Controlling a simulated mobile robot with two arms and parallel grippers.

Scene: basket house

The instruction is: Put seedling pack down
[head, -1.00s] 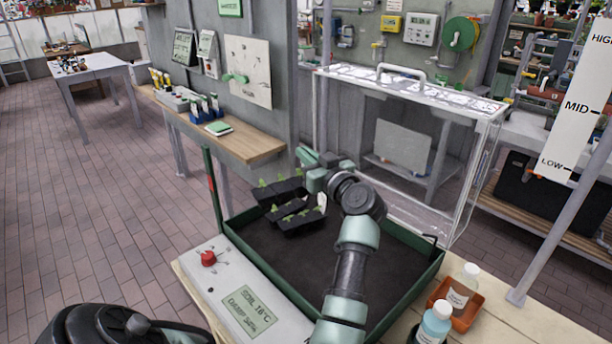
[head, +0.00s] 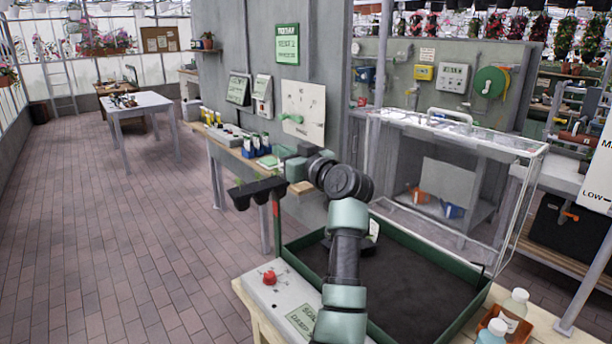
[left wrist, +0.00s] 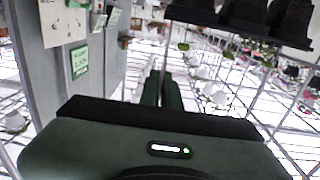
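The seedling pack (head: 257,191) is a black strip of cells with small green seedlings. In the head view it hangs in the air just beyond the back left corner of the green-rimmed soil tray (head: 420,328). My left gripper (head: 284,158) is at the pack's right end and appears shut on it, though the contact is hidden. In the left wrist view the undersides of the pack's black cells (left wrist: 245,14) show along the top, and the dark green fingers (left wrist: 163,90) are close together. My right gripper is not in view.
A narrow wooden bench (head: 228,139) with bottles and a green pad stands behind the pack. A clear case (head: 455,180) stands behind the tray. A control box with a red knob (head: 269,278) is at the tray's left. Open brick floor lies left.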

